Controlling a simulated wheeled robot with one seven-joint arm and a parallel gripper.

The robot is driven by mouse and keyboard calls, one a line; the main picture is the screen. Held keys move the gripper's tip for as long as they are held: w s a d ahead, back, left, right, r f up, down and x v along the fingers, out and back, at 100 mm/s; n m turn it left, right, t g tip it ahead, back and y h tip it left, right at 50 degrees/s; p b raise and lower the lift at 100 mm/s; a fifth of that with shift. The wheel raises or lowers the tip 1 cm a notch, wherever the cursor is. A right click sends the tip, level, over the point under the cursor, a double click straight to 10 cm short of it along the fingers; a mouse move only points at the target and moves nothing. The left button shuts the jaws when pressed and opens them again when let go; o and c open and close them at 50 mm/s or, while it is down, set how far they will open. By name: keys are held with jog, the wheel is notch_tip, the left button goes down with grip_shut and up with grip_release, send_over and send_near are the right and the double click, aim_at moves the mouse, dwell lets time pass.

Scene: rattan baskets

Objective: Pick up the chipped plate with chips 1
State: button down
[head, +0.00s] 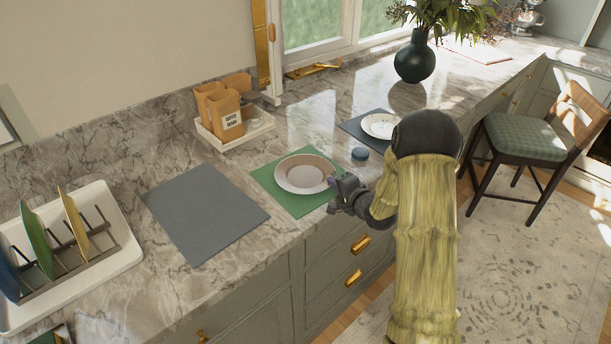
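A pale round plate (283,183) lies on a green mat (268,184) near the counter's front edge, with a brownish inner dish or centre on it. A second white plate (374,124) lies on a dark grey mat (352,129) farther back, its right part hidden by my arm. I cannot make out chips in either rim at this size. My gripper (339,196) is low over the counter edge, just right of the plate on the green mat and close to its rim. Whether it touches the rim, and whether its fingers are open, I cannot tell.
A small blue round object (360,154) sits behind my gripper. An empty grey mat (205,212) and a white rack (115,262) with coloured plates are left. A tray (240,139) with orange containers and a dark vase (415,60) stand behind. A chair (520,140) is right.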

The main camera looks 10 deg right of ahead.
jog(key=shift+a, duration=0.1)
notch_tip(320, 180, up, 10)
dwell(0.7)
jog(key=shift+w+f, duration=0.1)
jog(key=shift+w, duration=0.05)
dwell(0.4)
